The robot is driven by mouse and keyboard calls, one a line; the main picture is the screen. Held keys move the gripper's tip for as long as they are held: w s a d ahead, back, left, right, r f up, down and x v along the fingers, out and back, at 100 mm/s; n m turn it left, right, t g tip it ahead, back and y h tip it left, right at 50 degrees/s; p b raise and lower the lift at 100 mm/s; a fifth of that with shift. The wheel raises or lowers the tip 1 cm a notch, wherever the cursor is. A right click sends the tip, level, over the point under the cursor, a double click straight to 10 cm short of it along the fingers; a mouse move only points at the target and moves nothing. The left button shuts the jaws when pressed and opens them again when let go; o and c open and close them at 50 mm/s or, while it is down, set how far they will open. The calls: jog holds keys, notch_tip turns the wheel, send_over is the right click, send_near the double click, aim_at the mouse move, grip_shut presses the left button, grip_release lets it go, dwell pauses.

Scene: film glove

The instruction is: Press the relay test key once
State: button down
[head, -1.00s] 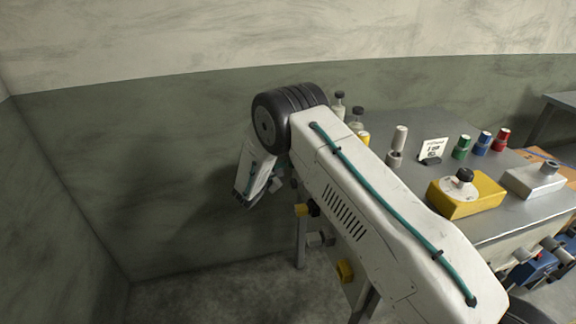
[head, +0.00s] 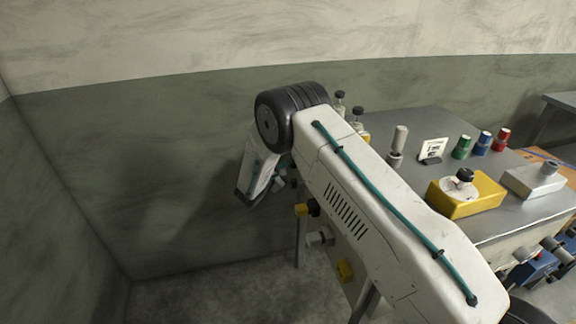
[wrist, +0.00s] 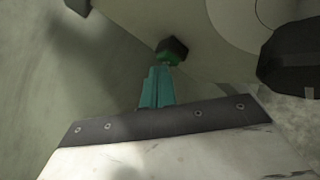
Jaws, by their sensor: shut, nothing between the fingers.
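My gripper (wrist: 159,74) shows in the wrist view as two teal fingers pressed together, with nothing between them. Just beyond the fingertips is a small dark block with a green part (wrist: 172,50), on a pale surface. I cannot tell whether the tips touch it, or whether it is the relay test key. In the head view my arm's end hangs down left of the bench, and the fingers are mostly hidden. No readable label marks the key.
The metal bench (head: 400,125) carries a yellow box with a black knob (head: 465,190), several coloured posts and a small sign (head: 432,149). Yellow (head: 344,270) and grey (head: 320,239) fittings stick out from its near side. A large black knob (wrist: 290,68) is at right in the wrist view.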

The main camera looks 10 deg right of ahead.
jog(key=shift+a, duration=0.8)
jog(key=shift+a, duration=0.1)
jog(key=a, duration=0.5)
jog(key=shift+s, duration=0.15)
jog(key=shift+d, duration=0.1)
dwell(0.4)
